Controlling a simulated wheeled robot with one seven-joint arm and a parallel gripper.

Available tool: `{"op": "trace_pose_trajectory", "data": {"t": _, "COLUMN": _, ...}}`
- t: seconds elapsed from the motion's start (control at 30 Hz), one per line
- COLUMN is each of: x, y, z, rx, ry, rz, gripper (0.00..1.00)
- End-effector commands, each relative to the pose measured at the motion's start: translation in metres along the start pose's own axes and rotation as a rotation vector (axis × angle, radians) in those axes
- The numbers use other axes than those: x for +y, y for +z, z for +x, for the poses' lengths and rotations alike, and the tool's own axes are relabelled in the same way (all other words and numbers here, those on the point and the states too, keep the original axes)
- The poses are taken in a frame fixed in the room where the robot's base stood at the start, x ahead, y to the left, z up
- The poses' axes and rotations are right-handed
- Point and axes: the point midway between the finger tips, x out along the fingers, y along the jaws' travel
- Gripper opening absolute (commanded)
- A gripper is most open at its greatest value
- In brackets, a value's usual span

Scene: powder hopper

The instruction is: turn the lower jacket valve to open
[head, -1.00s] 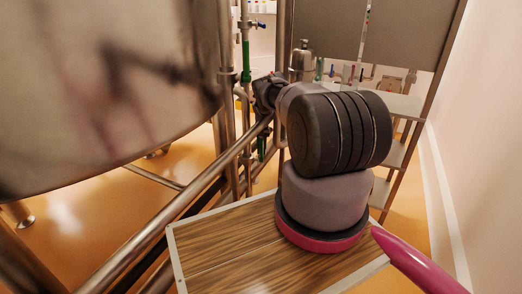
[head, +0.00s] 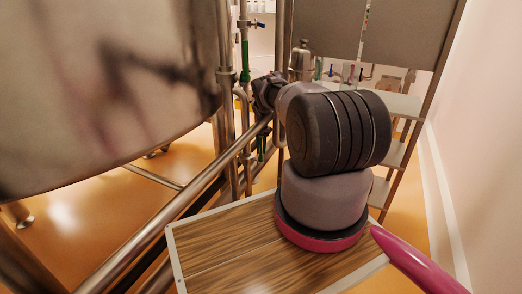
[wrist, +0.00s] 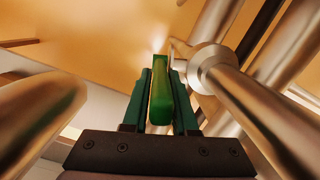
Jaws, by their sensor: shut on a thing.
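In the wrist view my gripper (wrist: 161,75) is shut on a green lever handle (wrist: 161,104), with one finger on each side of it. I take this handle to be that of the lower jacket valve. The handle stands along the fingers and looks narrow from here. The valve's body cannot be made out in the wrist view.
The large steel vessel (head: 100,90) fills the upper left. Upright pipes (head: 226,120) and a slanting rail (head: 150,230) stand close to my arm. Shelves (head: 397,155) stand behind on the right.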

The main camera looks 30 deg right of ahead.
Motion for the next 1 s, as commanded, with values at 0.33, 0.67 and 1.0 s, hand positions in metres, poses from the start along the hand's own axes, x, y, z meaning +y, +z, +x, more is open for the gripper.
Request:
{"op": "trace_pose_trajectory", "data": {"t": 0.33, "x": 0.001, "y": -0.007, "z": -0.008, "rx": 0.018, "ry": 0.001, "rz": -0.003, "gripper": 0.34}}
{"op": "trace_pose_trajectory", "data": {"t": 0.67, "x": 0.0, "y": -0.003, "z": -0.003, "rx": 0.007, "ry": 0.0, "rz": -0.001, "gripper": 0.56}}
{"op": "trace_pose_trajectory", "data": {"t": 1.0, "x": 0.0, "y": -0.003, "z": -0.042, "rx": 0.008, "ry": -0.001, "rz": -0.001, "gripper": 0.56}}
